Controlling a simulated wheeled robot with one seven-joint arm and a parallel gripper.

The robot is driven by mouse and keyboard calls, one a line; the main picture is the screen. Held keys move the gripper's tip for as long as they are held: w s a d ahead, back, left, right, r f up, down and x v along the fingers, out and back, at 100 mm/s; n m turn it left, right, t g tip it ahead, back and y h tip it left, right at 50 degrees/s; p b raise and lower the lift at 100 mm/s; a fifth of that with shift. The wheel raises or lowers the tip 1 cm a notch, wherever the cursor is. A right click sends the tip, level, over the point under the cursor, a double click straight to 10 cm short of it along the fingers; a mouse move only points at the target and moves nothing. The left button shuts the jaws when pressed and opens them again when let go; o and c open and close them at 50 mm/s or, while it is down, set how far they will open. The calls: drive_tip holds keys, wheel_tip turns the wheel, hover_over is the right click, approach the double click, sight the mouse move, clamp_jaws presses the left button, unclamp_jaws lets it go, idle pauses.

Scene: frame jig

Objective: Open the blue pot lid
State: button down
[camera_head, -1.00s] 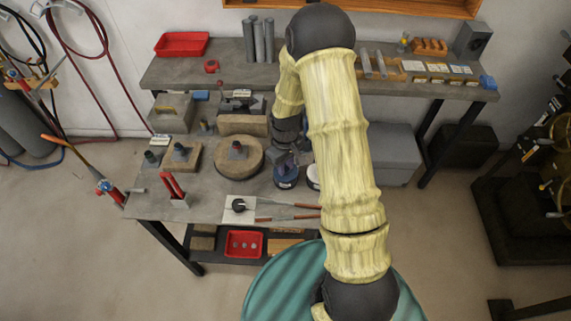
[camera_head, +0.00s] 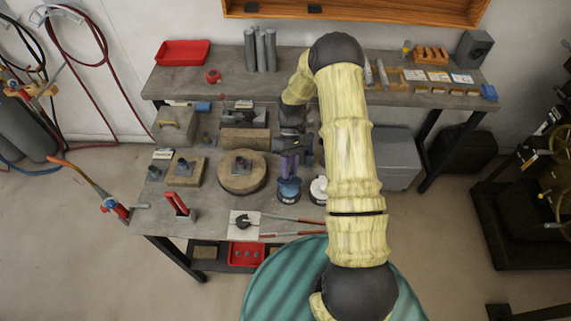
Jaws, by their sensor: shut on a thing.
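The blue pot (camera_head: 289,190) stands on the front workbench, right of the round wooden block. A white pot (camera_head: 318,190) stands just to its right, partly behind my arm. My gripper (camera_head: 289,168) is directly above the blue pot, pointing down, and is shut at the pot's top. The pot's lid is mostly hidden by the fingers, so I cannot tell whether it is apart from the pot body.
A round wooden block (camera_head: 242,173) with a metal piece on it lies left of the blue pot. A white plate (camera_head: 244,221) and long red-handled tongs (camera_head: 290,234) lie in front. A grey box (camera_head: 384,158) stands at right.

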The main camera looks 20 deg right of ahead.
drive_tip(key=shift+w+g, duration=0.3)
drive_tip(key=c, duration=1.2)
unclamp_jaws()
drive_tip(key=shift+d+r, duration=0.1)
drive_tip(key=b+v, duration=0.4)
drive_tip(key=v, duration=1.3)
drive_tip(key=shift+w+d+b, duration=0.15)
drive_tip(key=shift+b, duration=0.2)
